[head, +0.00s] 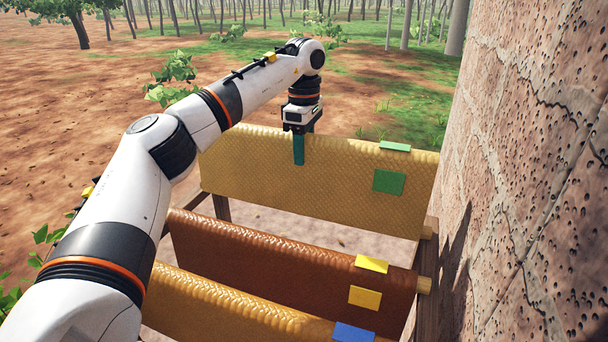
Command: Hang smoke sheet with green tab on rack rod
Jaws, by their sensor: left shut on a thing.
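The amber smoke sheet (340,185) with green tabs (388,181) is at the back of the rack, folded along its top edge and hanging broad and flat. My left gripper (299,150) is shut on its top edge, left of the middle, with one finger down the near face. A wooden rod end (427,232) shows by the sheet's lower right corner, well below its top fold. The sheet hides the rest of that rod, and I cannot tell whether they touch. My right gripper is out of view.
A brown sheet with yellow tabs (280,255) hangs on the middle rod (424,285). A nearer amber sheet (220,308) has a blue tab (354,332). A pitted brick wall (530,170) stands close on the right. Open ground lies behind and left.

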